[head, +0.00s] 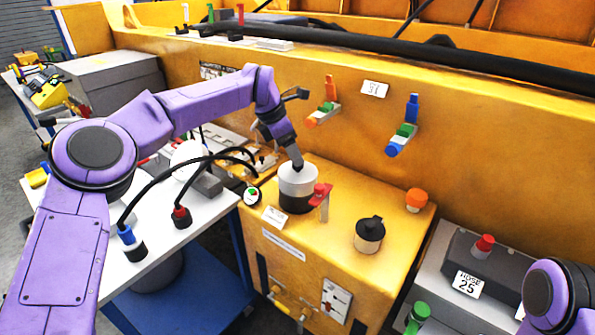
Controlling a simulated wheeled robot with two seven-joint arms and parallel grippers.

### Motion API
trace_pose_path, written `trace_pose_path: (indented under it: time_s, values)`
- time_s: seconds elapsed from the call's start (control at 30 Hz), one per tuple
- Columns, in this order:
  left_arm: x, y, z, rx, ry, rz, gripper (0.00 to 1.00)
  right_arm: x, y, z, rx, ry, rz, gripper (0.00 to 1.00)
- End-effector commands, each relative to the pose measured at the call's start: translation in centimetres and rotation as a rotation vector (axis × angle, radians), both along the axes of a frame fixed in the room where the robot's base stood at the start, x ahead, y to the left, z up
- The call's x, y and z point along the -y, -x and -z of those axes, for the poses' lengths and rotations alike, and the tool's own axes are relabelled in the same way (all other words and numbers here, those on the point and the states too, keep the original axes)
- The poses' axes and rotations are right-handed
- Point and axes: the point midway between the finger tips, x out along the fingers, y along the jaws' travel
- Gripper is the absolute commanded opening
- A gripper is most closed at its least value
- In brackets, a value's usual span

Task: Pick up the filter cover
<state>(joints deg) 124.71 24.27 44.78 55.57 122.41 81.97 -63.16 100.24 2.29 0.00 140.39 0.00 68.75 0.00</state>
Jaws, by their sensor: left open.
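A round canister with a light grey upper part and a black lower part (297,188) stands upright on the yellow box (330,258). It looks like the filter cover, but no label confirms this. My left gripper (297,163) is open and points down at its top. I cannot tell whether the fingers touch it. A smaller cup with a black cap (369,235) stands to the right on the same box. My right gripper is out of view; only part of that arm shows at the lower right.
A red-handled valve (320,194) stands close against the canister's right side. An orange cap (416,199) sits near the box's right edge. A yellow wall rises behind.

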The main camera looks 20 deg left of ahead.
Motion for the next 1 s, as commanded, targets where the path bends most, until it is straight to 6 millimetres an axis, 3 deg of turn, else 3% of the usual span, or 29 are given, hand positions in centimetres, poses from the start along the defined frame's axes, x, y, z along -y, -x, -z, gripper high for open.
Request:
trace_pose_path:
  time_s: [0.07, 0.2, 0.43, 0.63, 1.0]
  values:
    - [0.5, -0.2, 1.0, -0.005, -0.003, -0.001, 0.63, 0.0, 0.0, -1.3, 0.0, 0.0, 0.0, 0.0]
    - [0.9, -0.6, 3.0, -0.002, -0.001, -0.003, 0.63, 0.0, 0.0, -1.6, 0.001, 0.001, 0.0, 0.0]
    - [0.9, -0.7, 3.3, -0.001, 0.001, -0.005, 0.63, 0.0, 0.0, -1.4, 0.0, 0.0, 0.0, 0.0]
    - [0.9, -0.7, 3.3, -0.001, 0.001, -0.005, 0.0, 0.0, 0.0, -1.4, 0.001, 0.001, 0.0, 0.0]
    - [0.9, -0.8, 2.6, 0.004, 0.0, -0.005, 0.0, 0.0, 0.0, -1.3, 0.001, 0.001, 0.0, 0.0]
